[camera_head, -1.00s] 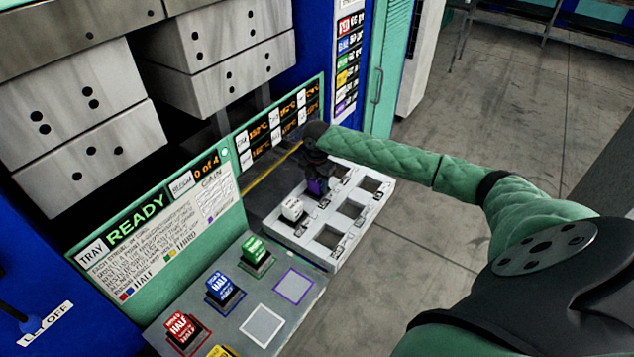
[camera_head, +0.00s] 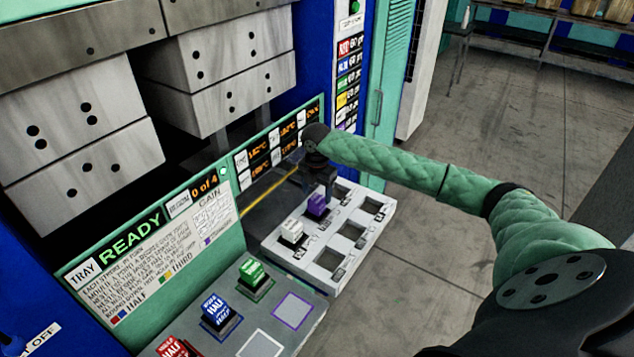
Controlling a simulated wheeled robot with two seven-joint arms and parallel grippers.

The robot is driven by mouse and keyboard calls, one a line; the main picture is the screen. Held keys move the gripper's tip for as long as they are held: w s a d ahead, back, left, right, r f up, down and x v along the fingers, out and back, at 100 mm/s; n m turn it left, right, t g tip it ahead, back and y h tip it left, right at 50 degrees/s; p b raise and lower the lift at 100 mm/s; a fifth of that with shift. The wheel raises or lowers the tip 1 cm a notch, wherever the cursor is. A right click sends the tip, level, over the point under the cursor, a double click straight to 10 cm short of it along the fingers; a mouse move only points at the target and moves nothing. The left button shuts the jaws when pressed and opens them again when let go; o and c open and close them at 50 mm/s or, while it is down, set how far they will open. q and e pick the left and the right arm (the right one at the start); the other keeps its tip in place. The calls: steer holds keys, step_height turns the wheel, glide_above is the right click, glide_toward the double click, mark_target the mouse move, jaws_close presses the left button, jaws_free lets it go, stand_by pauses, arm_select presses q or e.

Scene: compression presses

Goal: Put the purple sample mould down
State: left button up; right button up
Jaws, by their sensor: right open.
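The purple sample mould (camera_head: 317,205) sits in the white tray (camera_head: 329,268), in the slot behind the white mould (camera_head: 292,232). My right gripper (camera_head: 318,190) is just above the purple mould, pointing down, with its jaws open. The mould's top and front show clear below the fingers. Whether a finger still touches it is too small to tell. My left gripper is not in view.
Several tray slots to the right are empty. Green (camera_head: 252,273), blue (camera_head: 216,311) and red (camera_head: 172,346) moulds stand on the grey shelf, beside empty purple-outlined (camera_head: 292,311) and white-outlined squares. The press panel (camera_head: 150,250) rises along the left, with metal blocks (camera_head: 220,85) above.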

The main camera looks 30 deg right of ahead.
step_height(320, 180, up, 5)
steer(key=shift+f+b, duration=0.2)
steer(key=shift+b, duration=0.7)
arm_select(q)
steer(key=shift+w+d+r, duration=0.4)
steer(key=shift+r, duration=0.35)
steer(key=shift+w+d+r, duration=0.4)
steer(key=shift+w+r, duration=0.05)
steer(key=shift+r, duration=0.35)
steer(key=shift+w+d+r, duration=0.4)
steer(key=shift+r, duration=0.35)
arm_select(e)
steer(key=shift+r, duration=1.05)
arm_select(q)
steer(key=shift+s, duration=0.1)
arm_select(e)
steer(key=shift+f, duration=0.1)
